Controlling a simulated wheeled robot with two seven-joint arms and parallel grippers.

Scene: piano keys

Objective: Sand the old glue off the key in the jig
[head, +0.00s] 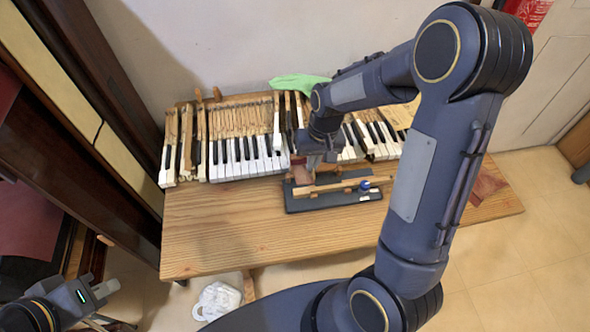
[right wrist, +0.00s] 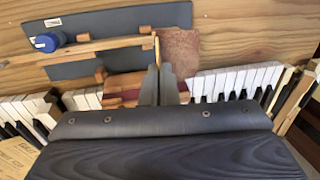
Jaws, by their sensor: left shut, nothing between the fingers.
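The jig is a dark board (head: 340,199) on the wooden table, with a pale wooden key (head: 330,187) lying along it and a blue knob (head: 364,185) at the right. In the right wrist view the jig (right wrist: 95,65) and key (right wrist: 105,43) lie at upper left. My right gripper (head: 312,162) is over the jig's left end; its fingers (right wrist: 161,68) are close together with a narrow gap, and any contact is unclear. A reddish-brown sheet or pad (right wrist: 180,50) is beside the fingertips. My left gripper (head: 108,288) is shut and empty at lower left, away from the table.
Piano keys (head: 245,158) line the back of the table, close behind the jig. A green cloth (head: 298,83) lies at the back. A wood-and-red block (right wrist: 125,85) is near the jig. The table front (head: 230,240) is clear. A white object (head: 218,300) lies on the floor.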

